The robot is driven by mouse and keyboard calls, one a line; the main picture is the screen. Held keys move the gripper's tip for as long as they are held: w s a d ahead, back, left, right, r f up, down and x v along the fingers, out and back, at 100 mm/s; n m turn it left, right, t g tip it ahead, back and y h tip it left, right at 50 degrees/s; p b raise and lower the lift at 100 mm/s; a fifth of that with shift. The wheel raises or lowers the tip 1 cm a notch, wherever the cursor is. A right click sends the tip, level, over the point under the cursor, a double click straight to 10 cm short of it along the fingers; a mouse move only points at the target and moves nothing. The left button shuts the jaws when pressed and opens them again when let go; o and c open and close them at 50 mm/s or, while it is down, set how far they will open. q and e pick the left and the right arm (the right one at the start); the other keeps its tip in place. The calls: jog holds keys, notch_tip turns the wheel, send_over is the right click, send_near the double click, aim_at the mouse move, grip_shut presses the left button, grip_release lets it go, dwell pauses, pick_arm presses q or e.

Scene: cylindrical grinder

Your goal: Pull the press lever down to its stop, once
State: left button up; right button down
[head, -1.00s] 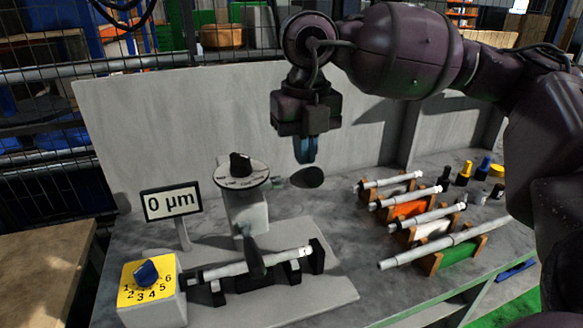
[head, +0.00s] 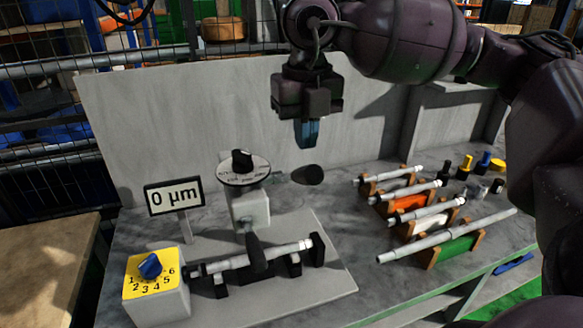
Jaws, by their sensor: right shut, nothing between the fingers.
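A grey machine with a round dial (head: 244,168) on top stands on a light base plate. What looks like the press lever is a short grey arm ending in a black oval knob (head: 307,175), sticking out to the right of the machine head. My right gripper (head: 306,133) points down with its blue fingers shut and empty, above the knob with a visible gap. Below the head, a black padded piece (head: 257,254) sits over a grey shaft (head: 240,261) lying in black supports. My left gripper is not in view.
A display (head: 173,196) reads 0 µm. A yellow-topped box with a blue knob (head: 150,266) stands at the front left. Several shafts rest on coloured racks (head: 455,250) at right, near small bottles. A grey panel (head: 220,120) stands behind.

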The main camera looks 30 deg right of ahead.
jog(key=shift+r+p, duration=0.8)
jog(key=shift+r, duration=1.55)
